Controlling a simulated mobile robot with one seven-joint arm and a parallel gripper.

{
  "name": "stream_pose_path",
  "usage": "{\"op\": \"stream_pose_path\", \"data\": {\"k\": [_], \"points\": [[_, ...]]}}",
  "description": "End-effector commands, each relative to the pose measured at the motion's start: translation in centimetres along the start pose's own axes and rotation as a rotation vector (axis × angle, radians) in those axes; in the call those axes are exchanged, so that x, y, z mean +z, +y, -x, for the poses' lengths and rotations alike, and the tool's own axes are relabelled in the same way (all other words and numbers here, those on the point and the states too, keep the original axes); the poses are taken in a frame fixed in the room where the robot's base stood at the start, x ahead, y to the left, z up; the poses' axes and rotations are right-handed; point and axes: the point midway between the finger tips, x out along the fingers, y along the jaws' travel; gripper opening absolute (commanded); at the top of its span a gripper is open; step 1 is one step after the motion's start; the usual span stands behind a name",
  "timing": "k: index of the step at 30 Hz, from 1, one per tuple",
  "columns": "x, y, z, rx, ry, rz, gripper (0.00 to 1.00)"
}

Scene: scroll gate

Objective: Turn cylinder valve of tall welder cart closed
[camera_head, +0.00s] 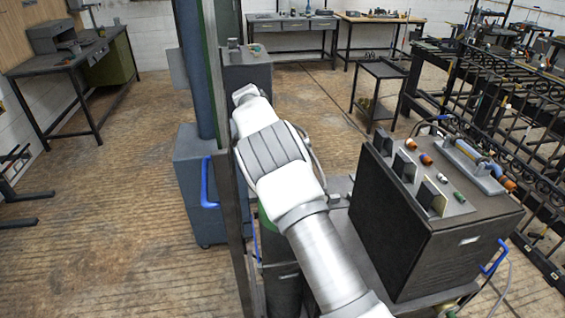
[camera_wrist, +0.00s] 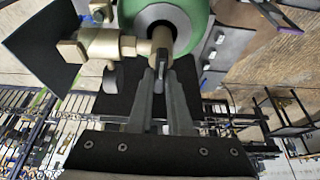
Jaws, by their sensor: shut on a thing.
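The tall welder cart's dark box (camera_head: 390,232) stands right of my arm in the head view. Its gas cylinder (camera_head: 283,290), with a green shoulder, stands behind and below my arm. In the wrist view the green cylinder top (camera_wrist: 198,22) is at the upper middle. A brass valve (camera_wrist: 161,38) comes out of it, with a brass fitting (camera_wrist: 98,47) to the left. My gripper (camera_wrist: 162,76) reaches the valve's near end. Its two fingers are shut on a small dark valve handle (camera_wrist: 160,72). My arm hides the valve and gripper in the head view.
A tall upright post (camera_head: 226,150) stands close left of my arm.

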Motion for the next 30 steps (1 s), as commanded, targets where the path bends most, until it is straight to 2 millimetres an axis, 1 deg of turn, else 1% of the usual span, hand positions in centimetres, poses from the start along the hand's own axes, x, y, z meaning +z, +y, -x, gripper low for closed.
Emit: {"op": "stream_pose_path", "data": {"k": [8, 9, 13, 14, 23, 26, 29, 30], "points": [[0.0, 0.0, 0.0, -0.001, -0.001, -0.002, 0.00], [0.0, 0.0, 0.0, -0.001, -0.001, -0.002, 0.22], [0.0, 0.0, 0.0, 0.000, 0.000, -0.001, 0.46], [0.0, 0.0, 0.0, 0.000, 0.000, -0.001, 0.47], [-0.1, 0.0, 0.1, 0.000, 0.000, -0.001, 0.47], [-0.4, 0.0, 0.8, -0.001, 0.000, -0.001, 0.47], [-1.0, -0.1, 2.3, -0.003, -0.001, -0.002, 0.47], [-1.3, -0.1, 3.1, -0.004, -0.001, -0.002, 0.47]]}}
